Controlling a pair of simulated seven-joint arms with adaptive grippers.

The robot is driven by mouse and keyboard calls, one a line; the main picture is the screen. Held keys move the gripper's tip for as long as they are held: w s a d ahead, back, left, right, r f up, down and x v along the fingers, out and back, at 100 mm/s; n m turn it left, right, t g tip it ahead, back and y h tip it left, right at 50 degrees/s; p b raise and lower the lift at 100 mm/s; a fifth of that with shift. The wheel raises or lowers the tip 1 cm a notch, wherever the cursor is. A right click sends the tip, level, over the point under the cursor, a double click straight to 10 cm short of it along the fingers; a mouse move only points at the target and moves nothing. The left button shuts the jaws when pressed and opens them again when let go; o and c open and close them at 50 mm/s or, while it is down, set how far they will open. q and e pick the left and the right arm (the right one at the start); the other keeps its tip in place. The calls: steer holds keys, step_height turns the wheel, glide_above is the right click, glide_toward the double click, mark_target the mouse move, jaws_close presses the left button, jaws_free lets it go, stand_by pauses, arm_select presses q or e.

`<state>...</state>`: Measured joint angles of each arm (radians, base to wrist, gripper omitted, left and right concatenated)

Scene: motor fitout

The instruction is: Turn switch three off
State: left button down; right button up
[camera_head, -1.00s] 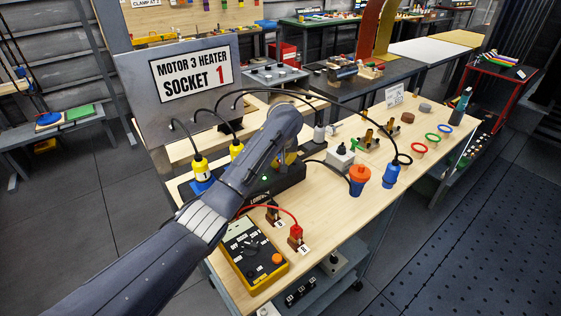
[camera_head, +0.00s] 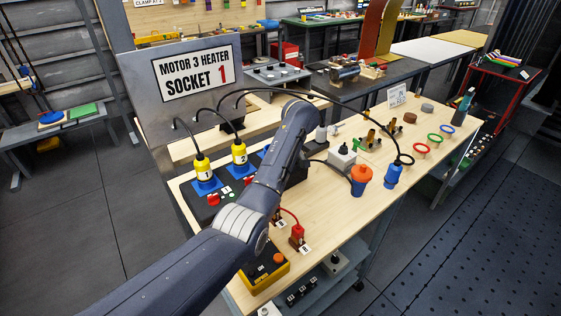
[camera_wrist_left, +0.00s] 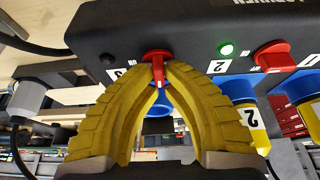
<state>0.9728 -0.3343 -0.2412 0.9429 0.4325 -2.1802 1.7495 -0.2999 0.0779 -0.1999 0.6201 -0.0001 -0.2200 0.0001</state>
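The dark switch box (camera_wrist_left: 150,25) shows upside down in the left wrist view, with labels 3, 2 and 1. Switch three (camera_wrist_left: 157,56) is a red lever beside label 3, pointing downward in that view. The small lamp (camera_wrist_left: 107,59) beside it is dark. My left gripper (camera_wrist_left: 160,68) has its yellow fingertips closed in on both sides of this lever, apparently gripping it. In the head view, my wrist hides the gripper and part of the box (camera_head: 205,213). My right gripper is not in view.
Yellow plugs 1 (camera_head: 203,171) and 2 (camera_head: 239,156) stand in blue sockets behind the box. An orange cup-like part (camera_head: 361,178) and a blue connector (camera_head: 393,175) stand to the right.

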arm_select(q)
steer(key=shift+f, duration=0.1)
steer(key=c, duration=1.5)
jaws_free()
steer(key=shift+r, duration=5.05)
